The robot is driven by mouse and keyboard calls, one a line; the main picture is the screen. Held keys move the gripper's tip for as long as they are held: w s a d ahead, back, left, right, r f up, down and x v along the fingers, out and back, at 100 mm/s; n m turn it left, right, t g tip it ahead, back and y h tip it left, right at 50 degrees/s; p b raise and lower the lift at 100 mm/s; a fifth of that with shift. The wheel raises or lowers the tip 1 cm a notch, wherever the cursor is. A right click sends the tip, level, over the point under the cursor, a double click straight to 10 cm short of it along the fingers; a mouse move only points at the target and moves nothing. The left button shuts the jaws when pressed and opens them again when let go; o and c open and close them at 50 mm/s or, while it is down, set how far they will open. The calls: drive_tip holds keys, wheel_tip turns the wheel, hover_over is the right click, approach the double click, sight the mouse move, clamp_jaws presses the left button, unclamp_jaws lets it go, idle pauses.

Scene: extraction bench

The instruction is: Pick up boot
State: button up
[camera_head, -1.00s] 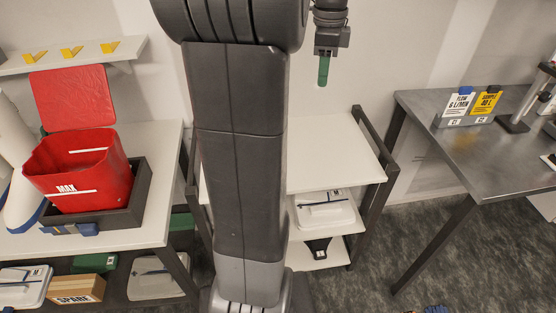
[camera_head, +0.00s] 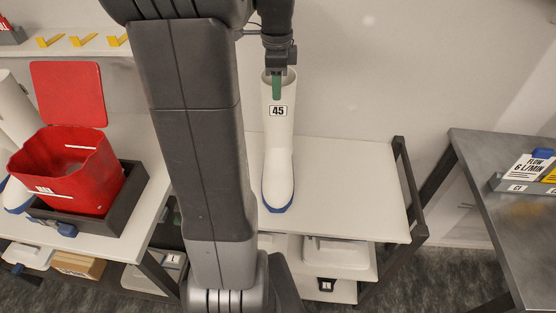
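A tall white boot (camera_head: 279,165) with a blue toe edge and a "45" label stands upright on a white-topped rack (camera_head: 350,190). My gripper (camera_head: 277,92) points down at the top of this boot, with a green finger overlapping the upper shaft. I cannot tell whether the finger is inside the boot's opening or in front of it, nor whether the fingers are closed on the rim. Another white boot-like object (camera_head: 14,105) with a blue edge is partly cut off at the left edge.
A red open bin (camera_head: 75,180) sits in a dark tray (camera_head: 134,195) on the left table. Yellow hooks (camera_head: 82,40) line the shelf above. A metal bench (camera_head: 500,210) with signs stands at right. My arm column blocks the middle left. The rack top right of the boot is clear.

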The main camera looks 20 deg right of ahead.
drive_tip(key=shift+w+d+f+p, duration=0.15)
drive_tip(key=shift+f+p, duration=0.1)
drive_tip(key=shift+f, duration=1.05)
drive_tip(key=shift+d+f+p, duration=0.1)
drive_tip(key=shift+f+p, duration=0.1)
drive_tip(key=shift+f, duration=1.1)
drive_tip(key=shift+f, duration=0.25)
clamp_jaws()
